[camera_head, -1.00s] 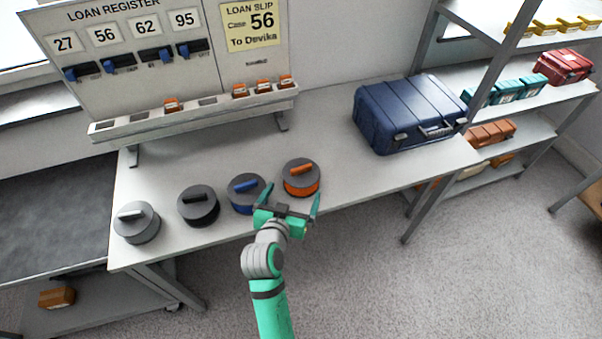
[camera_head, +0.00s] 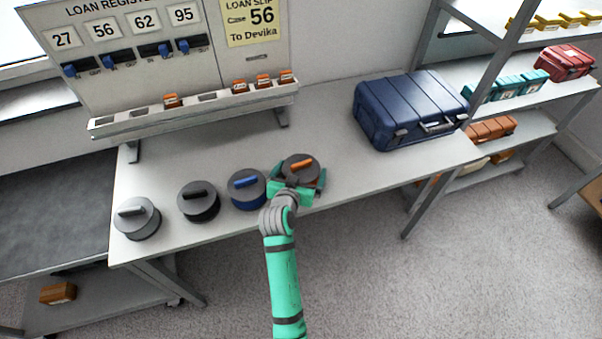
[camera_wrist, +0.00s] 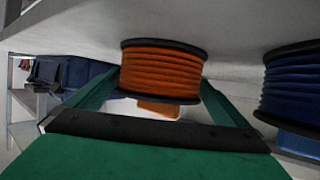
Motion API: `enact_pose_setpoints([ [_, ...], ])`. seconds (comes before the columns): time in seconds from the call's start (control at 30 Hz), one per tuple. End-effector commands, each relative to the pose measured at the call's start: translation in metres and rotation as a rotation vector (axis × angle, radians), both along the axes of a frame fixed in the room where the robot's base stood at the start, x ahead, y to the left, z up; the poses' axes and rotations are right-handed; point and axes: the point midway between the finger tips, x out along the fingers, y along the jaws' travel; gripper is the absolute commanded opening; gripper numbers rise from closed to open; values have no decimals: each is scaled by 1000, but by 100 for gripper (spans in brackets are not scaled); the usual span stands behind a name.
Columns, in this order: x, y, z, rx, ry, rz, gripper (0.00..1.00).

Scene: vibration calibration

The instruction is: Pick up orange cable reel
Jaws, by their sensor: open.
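The orange cable reel (camera_head: 300,166) stands on the table, rightmost in the row of reels, with a grey top and an orange handle. My green gripper (camera_head: 298,181) is at its near side, with its fingers to the left and right of the reel. In the wrist view the orange reel (camera_wrist: 162,72) shows between the open fingers (camera_wrist: 160,100), its orange winding between two dark flanges. The view appears upside down there. I cannot tell whether either finger touches the reel. The gripper's body hides part of the reel in the head view.
The blue reel (camera_head: 247,189) stands close to the left, also in the wrist view (camera_wrist: 292,88). A black reel (camera_head: 199,202) and a grey reel (camera_head: 137,219) are farther left. A navy case (camera_head: 410,108) lies at the back right. The table between is clear.

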Motion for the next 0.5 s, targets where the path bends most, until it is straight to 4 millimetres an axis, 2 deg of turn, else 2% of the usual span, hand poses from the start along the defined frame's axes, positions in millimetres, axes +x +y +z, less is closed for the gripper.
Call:
enact_pose_setpoints([
  [0.27, 3, -1, -1, 0, -1, 0, 100],
  [0.47, 3, -1, -1, 0, -1, 0, 53],
  [0.5, 3, -1, 1, 0, -4, 1, 53],
])
